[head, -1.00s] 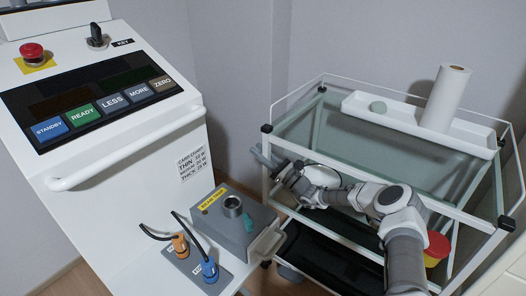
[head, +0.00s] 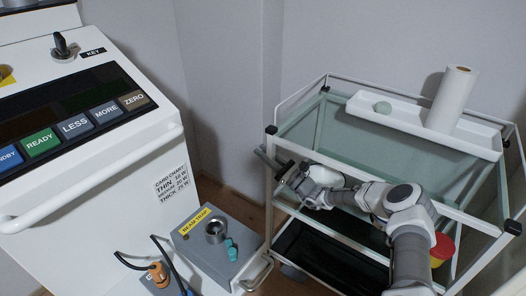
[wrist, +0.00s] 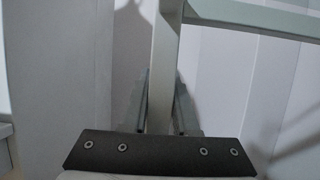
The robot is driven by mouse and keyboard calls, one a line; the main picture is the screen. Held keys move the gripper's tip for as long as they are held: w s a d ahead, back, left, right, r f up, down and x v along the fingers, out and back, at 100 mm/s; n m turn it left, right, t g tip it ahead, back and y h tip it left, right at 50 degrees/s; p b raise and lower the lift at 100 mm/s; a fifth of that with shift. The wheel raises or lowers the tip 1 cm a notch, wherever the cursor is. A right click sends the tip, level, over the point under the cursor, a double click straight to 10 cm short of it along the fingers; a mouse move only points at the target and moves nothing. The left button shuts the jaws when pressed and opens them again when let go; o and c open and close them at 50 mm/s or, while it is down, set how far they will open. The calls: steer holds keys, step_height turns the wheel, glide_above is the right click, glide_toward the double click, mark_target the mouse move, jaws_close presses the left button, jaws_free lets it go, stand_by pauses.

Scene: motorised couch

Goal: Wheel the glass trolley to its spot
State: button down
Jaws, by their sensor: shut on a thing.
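The glass trolley (head: 322,135) has a white frame, greenish glass and a dark lower shelf. It stands upright at the right of the head view. My gripper (head: 268,159) is at its near left corner, shut on the white frame there. In the wrist view, a pale post (wrist: 163,72) of the frame runs between the two fingers (wrist: 160,100). A white rail branches right from the post's top. My arm hides part of the trolley's front, and its wheels are mostly hidden.
A red and yellow bin (head: 441,249) shows lower. A console (head: 75,165) and grey beam trap box (head: 205,243) stand close left. Walls rise behind.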

steer(key=shift+w+d, duration=0.25)
steer(key=c, duration=0.7)
jaws_free()
steer(key=p+v, duration=0.3)
steer(key=v, duration=1.4)
steer(key=shift+s+d, duration=0.15)
steer(key=shift+s, duration=0.05)
steer(key=shift+s, duration=0.1)
